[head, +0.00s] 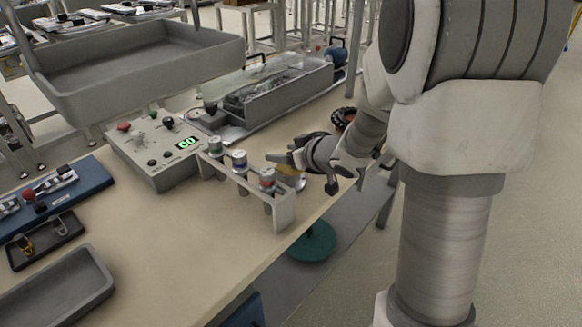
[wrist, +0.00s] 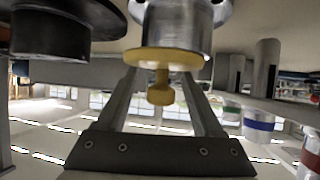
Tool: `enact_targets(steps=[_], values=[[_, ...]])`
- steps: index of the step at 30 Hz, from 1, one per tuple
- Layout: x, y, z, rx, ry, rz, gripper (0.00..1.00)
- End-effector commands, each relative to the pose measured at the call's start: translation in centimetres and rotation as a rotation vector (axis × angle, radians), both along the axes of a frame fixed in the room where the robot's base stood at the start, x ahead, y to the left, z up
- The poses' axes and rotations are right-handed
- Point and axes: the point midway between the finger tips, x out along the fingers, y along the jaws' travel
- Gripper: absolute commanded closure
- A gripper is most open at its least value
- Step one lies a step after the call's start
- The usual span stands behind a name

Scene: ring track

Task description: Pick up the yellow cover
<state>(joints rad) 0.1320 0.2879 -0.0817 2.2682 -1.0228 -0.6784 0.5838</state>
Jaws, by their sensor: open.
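The yellow cover (wrist: 165,58) is a flat yellow disc with a small stubby knob. In the wrist view, which looks upside down, it sits on a shiny metal cylinder (wrist: 180,22). My gripper (wrist: 160,80) is open, with one finger on each side of the knob and a visible gap to it. I cannot tell how far the fingertips reach past the knob in depth. In the head view my gripper (head: 290,160) is at the near right end of the jar rack. Only part of the yellow cover (head: 289,170) shows there, partly hidden by the gripper.
A grey rack (head: 284,211) holds jars with green, blue and red bands close to my gripper. A control box (head: 160,160) with a green display stands behind it. A dark wheel-like part (head: 343,117) lies further back. The table's front strip is clear.

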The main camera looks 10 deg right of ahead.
Motion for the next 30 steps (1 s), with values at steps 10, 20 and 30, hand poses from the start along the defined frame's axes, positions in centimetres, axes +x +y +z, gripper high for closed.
enact_targets(steps=[10, 20, 30], values=[[0.07, 0.05, 0.03, 0.0, 0.0, 0.0, 0.53], [0.06, 0.04, 0.03, 0.0, 0.0, 0.0, 1.0], [0.06, 0.04, 0.22, 0.0, -0.001, 0.0, 1.0]])
